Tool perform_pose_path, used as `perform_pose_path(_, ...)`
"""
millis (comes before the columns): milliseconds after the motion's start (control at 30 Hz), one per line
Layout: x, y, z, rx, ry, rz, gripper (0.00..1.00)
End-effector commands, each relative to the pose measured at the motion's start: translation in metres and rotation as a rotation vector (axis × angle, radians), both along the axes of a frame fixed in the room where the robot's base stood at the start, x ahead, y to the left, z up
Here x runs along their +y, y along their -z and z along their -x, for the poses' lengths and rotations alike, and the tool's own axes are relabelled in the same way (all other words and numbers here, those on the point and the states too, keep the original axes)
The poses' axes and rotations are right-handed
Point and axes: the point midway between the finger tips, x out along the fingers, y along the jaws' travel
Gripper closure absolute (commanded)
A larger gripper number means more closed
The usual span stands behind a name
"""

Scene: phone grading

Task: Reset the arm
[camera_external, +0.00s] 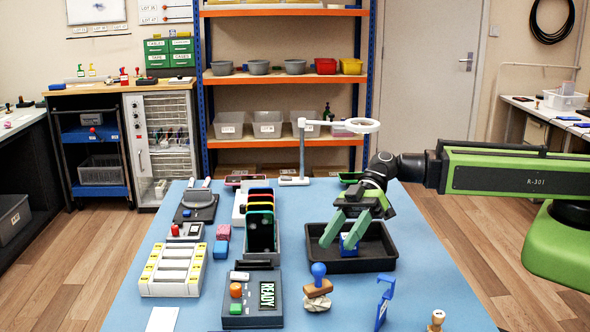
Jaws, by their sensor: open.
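My gripper (338,238) is open, with its green fingers pointing down over the black tray (378,262) on the right of the blue table. A small blue object (349,244) shows beside the fingertips, inside the tray's outline. I cannot tell whether the fingers touch it. My green arm (520,176) reaches in from the right edge of the picture and bends down at the dark wrist.
Phones stand in a rack (261,235) left of the tray. In front are a device reading READY (252,300), a blue-knobbed stamp (318,288) and a blue stand (384,300). A ring lamp (302,150) stands behind.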

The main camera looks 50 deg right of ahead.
Motion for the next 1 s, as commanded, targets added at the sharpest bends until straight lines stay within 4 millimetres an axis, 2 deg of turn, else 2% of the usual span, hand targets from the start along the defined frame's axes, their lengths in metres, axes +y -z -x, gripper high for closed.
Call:
perform_pose_path(367, 0.000, 0.000, -0.001, -0.001, 0.002, 0.000, 0.53)
perform_pose_path(467, -0.014, -0.008, -0.018, 0.000, 0.036, 0.000, 0.53)
perform_pose_path(533, -0.040, -0.020, -0.047, -0.001, 0.096, 0.000, 0.53)
perform_pose_path(567, -0.056, -0.026, -0.063, -0.001, 0.129, 0.002, 0.53)
perform_pose_path(600, -0.081, -0.030, -0.085, -0.010, 0.178, 0.018, 0.53)
perform_pose_path(667, -0.126, -0.027, -0.116, -0.033, 0.244, 0.083, 0.53)
perform_pose_path(700, -0.158, -0.021, -0.132, -0.036, 0.286, 0.143, 0.53)
perform_pose_path(767, -0.206, -0.009, -0.150, -0.008, 0.352, 0.248, 0.53)
perform_pose_path(800, -0.240, 0.000, -0.158, 0.021, 0.398, 0.324, 0.53)
perform_pose_path(867, -0.290, 0.015, -0.165, 0.084, 0.475, 0.443, 0.53)
perform_pose_path(900, -0.324, 0.024, -0.167, 0.134, 0.531, 0.527, 0.53)
perform_pose_path(967, -0.375, 0.037, -0.165, 0.220, 0.625, 0.654, 0.53)
perform_pose_path(1000, -0.406, 0.046, -0.161, 0.282, 0.692, 0.742, 0.53)
